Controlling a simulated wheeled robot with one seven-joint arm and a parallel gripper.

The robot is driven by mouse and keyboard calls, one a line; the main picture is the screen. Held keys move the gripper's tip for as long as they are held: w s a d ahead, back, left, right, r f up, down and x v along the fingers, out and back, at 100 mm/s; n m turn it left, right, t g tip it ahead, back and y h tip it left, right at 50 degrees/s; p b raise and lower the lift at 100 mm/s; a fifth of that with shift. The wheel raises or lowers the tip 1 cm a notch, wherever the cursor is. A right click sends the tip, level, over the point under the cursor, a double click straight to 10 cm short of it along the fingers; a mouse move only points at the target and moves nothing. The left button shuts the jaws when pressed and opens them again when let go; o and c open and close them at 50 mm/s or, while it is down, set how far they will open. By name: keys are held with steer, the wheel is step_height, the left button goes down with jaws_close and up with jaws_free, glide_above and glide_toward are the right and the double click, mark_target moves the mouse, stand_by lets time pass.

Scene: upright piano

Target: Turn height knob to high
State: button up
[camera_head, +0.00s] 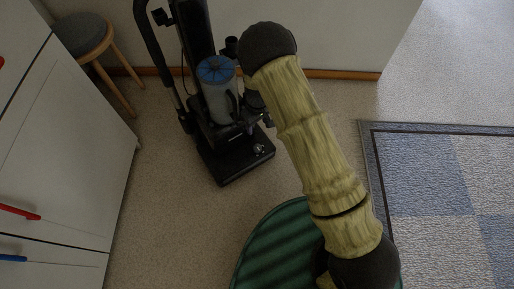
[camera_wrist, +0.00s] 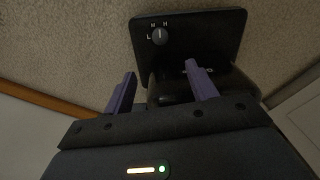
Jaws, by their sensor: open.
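The height knob (camera_wrist: 160,36) is a small round grey dial on the black vacuum base (camera_wrist: 205,28). The letters L, M and H are printed around its upper left side; its pointer setting is too small to tell surely. In the head view the upright vacuum (camera_head: 217,100) stands on the floor, with the knob (camera_head: 259,149) on top of its base at the right. My gripper (camera_wrist: 160,76) is open and empty, its two purple fingers apart. In the wrist picture the knob lies above and between the fingertips, not touched. The gripper is not clear in the head view.
A white cabinet (camera_head: 72,150) with red and blue handles stands on the left, with a stool (camera_head: 83,35) behind it. A wall with wooden skirting (camera_head: 340,75) is behind the vacuum. A blue checkered rug (camera_head: 425,170) lies right. Bare floor (camera_head: 165,220) is free in front.

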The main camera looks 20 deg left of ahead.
mark_target(257, 147)
stand_by(0.3)
step_height(257, 147, down, 18)
steer(key=b, duration=0.9)
steer(key=shift+r, duration=0.25)
steer(key=c, duration=1)
